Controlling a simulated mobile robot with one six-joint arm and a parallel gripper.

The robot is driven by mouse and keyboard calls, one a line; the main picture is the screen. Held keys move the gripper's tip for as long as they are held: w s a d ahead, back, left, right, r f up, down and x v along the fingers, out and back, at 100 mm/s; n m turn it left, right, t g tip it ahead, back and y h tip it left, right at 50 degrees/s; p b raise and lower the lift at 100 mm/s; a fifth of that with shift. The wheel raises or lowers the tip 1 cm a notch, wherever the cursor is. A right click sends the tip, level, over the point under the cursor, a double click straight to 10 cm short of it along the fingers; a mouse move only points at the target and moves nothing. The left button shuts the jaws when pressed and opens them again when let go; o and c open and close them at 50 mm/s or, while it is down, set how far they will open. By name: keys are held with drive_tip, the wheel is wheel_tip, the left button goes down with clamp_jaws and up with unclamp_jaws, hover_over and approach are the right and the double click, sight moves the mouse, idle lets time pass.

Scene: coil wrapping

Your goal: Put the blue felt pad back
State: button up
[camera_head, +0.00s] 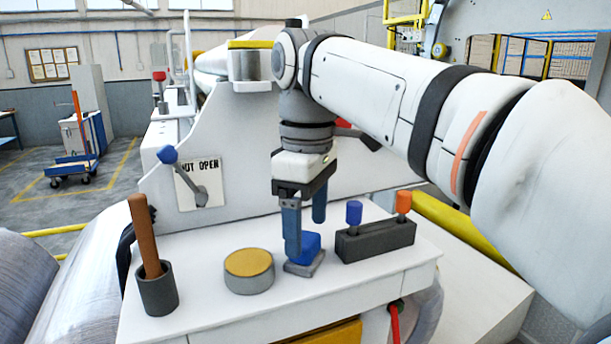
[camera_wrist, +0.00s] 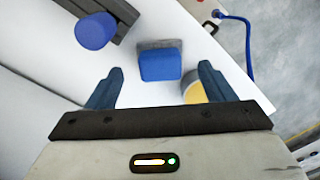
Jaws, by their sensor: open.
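The blue felt pad (camera_head: 309,244) looks like a small blue block sitting on a flat grey base (camera_head: 304,268) on the white bench top (camera_head: 210,308). In the wrist view the blue pad (camera_wrist: 161,66) is between the fingertips and slightly ahead, with clear gaps on both sides. My gripper (camera_head: 306,238) points down over the pad, with one finger in front of it and one behind. In the wrist view my gripper (camera_wrist: 160,68) is open and holds nothing. The near finger hides part of the pad in the head view.
A dark rack (camera_head: 375,241) with a blue peg (camera_head: 354,213) and an orange peg (camera_head: 403,202) stands close right. A yellow-topped grey tin (camera_head: 249,271) stands left. A dark cup (camera_head: 157,292) with a brown stick (camera_head: 144,235) is further left. The front bench strip is clear.

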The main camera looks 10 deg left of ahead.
sight(307, 238)
wheel_tip(307, 238, up, 9)
drive_tip(key=shift+f+p, duration=0.15)
drive_tip(key=shift+p, duration=0.25)
